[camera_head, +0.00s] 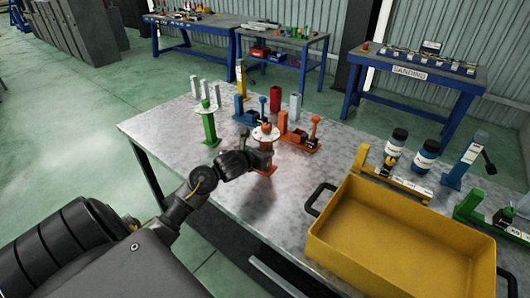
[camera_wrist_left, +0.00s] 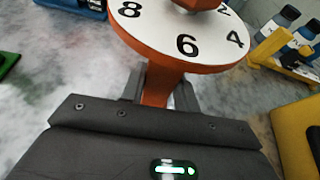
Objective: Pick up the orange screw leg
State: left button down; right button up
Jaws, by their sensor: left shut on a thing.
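The orange screw leg (camera_head: 266,133) stands in the middle of the grey metal table, with a white numbered disc near its top. In the left wrist view its orange post (camera_wrist_left: 160,82) rises between my fingers, below the numbered disc (camera_wrist_left: 185,42). My left gripper (camera_head: 262,158) is shut on the post. The leg looks upright; whether its foot touches the table is hard to tell. My right gripper is in neither view.
A green screw leg (camera_head: 208,125) stands to the left. The front left tabletop is clear.

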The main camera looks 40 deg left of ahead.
pick_arm(q)
jog(key=shift+r, duration=0.5)
jog(key=s+a+r, duration=0.8)
jog(key=s+r, duration=0.3)
jog(key=r, duration=0.1)
jog(key=shift+s+b, duration=0.35)
jog(key=shift+b, duration=0.05)
